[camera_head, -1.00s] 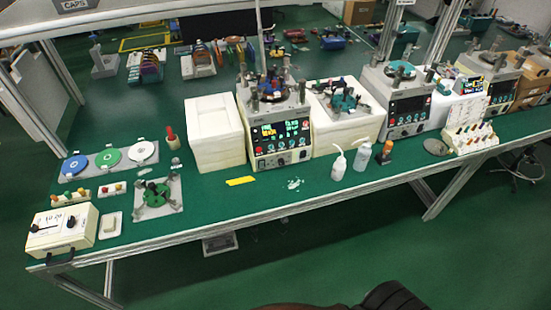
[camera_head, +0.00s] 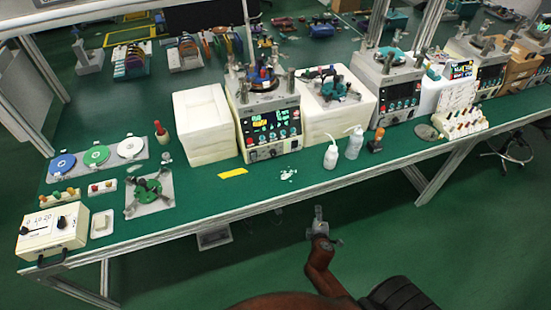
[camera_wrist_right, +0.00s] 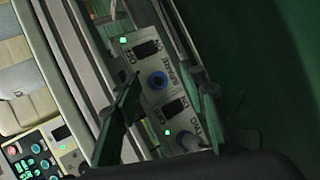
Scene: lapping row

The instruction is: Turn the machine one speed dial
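Machine one cannot be told for certain by a label. The nearest lapping machine (camera_head: 268,122), a cream box with a lit display and a row of small knobs (camera_head: 268,151) low on its front, stands mid-table. Which knob is the speed dial is too small to read. In the right wrist view, my right gripper (camera_wrist_right: 168,95) is open and empty, its dark fingers apart over a grey switch panel (camera_wrist_right: 160,80) with a blue knob marked SPARE. In the head view, a brown arm of mine (camera_head: 320,258) rises before the table, clear of the machine. My left gripper is not in view.
White blocks (camera_head: 204,128) and (camera_head: 337,108) flank the machine. A yellow strip (camera_head: 233,173) and white bottles (camera_head: 354,143) are near the front edge. A cream dial box (camera_head: 53,231) sits at the left corner. Floor before the table is open.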

